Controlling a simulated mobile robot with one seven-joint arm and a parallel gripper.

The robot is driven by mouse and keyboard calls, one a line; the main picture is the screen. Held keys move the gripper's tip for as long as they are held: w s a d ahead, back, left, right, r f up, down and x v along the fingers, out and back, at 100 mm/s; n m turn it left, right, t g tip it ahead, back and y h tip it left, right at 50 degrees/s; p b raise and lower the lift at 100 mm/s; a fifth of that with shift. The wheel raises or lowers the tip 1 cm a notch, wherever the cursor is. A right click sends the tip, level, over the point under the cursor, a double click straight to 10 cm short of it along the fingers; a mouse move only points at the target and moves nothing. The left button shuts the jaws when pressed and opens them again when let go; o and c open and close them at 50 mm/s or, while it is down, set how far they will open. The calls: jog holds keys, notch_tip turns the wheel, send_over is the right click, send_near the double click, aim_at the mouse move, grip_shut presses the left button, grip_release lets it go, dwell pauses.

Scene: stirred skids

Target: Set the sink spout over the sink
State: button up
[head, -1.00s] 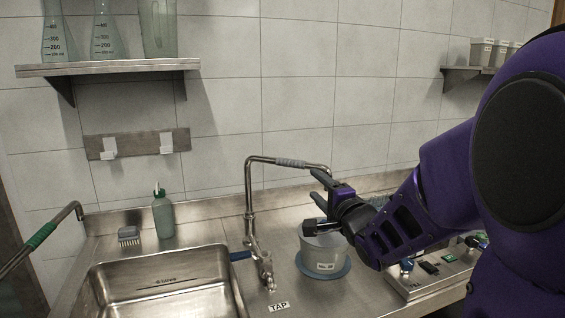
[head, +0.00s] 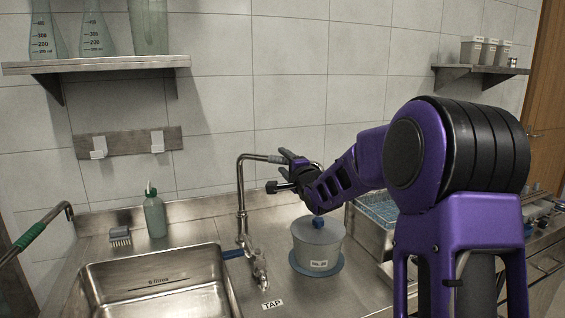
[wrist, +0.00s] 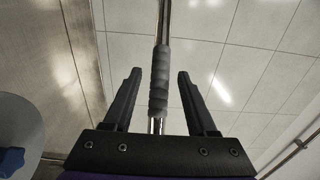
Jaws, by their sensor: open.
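The sink spout (head: 249,157) is a bent metal pipe that rises beside the sink and runs right at its top. It ends above a lidded grey pot, not over the sink. Its ribbed grey sleeve (wrist: 159,82) shows in the wrist view, between the fingers of my open gripper (wrist: 157,75), with a gap on each side. In the head view my gripper (head: 279,170) is at the top pipe, where its fingers partly hide the sleeve. The steel sink (head: 218,262) is at the lower left, its basin empty.
The lidded pot (head: 318,248) stands on a blue mat right of the tap. A green bottle (head: 155,214) and a brush (head: 120,236) are behind the sink. A green-sleeved pipe (head: 32,235) is at the far left. A steel box (head: 368,235) stands at right.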

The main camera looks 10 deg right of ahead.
jog(key=shift+w+a, duration=0.1)
jog(key=shift+w, duration=0.5)
grip_shut()
dwell(1.1)
